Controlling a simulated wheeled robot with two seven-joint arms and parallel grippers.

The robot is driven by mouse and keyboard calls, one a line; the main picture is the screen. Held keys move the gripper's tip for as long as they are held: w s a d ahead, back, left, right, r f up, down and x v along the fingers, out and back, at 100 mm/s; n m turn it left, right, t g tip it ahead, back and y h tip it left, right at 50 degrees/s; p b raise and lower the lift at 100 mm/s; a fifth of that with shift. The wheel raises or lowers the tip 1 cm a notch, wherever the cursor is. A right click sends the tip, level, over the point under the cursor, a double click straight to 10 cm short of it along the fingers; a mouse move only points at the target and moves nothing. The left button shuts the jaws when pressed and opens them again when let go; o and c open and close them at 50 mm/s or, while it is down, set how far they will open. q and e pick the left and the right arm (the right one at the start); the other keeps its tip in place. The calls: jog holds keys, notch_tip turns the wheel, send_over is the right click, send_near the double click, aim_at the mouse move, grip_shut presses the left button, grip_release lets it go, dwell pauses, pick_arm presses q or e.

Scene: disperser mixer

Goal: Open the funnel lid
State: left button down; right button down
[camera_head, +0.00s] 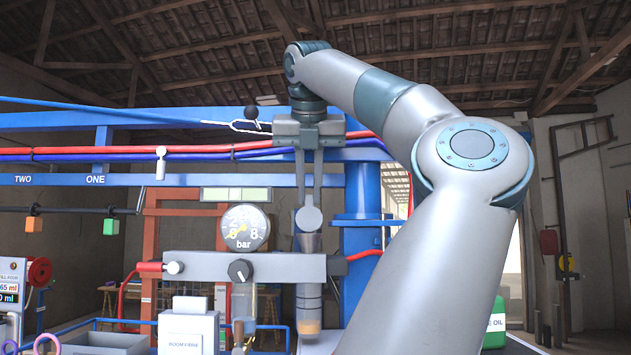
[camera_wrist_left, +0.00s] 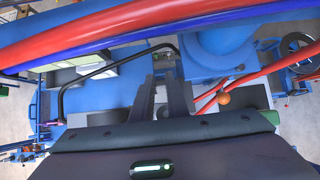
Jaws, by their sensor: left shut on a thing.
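The funnel lid (camera_head: 309,218) is a small grey round disc, seen nearly face-on, tilted up above the slim funnel (camera_head: 310,244) on the right part of the grey manifold block. My left gripper (camera_head: 309,200) points straight down from above. Its two dark fingers reach the top of the lid and are shut on it. In the left wrist view the fingers (camera_wrist_left: 164,80) point away from the camera, and the lid between them cannot be made out clearly. The right gripper is in neither view.
A pressure gauge (camera_head: 243,228) and a black knob (camera_head: 240,270) sit left of the funnel. Red and blue hoses (camera_head: 110,154) run behind my gripper. A blue column (camera_head: 361,215) stands close on the right. A white box (camera_head: 188,325) stands below left.

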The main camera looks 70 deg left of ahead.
pick_arm(q)
jog(key=shift+f, duration=0.1)
jog(key=c, duration=1.7)
grip_release()
jog(key=shift+a, duration=0.1)
jog(key=shift+w+a+f, duration=0.15)
jog(key=shift+a, duration=0.05)
jog(key=shift+s+d+r, duration=0.2)
jog(key=shift+d+r, duration=0.2)
jog(key=shift+r, duration=0.05)
jog(key=shift+p+v, duration=0.5)
jog(key=shift+v, duration=7.6)
jog(key=shift+w+a, duration=0.15)
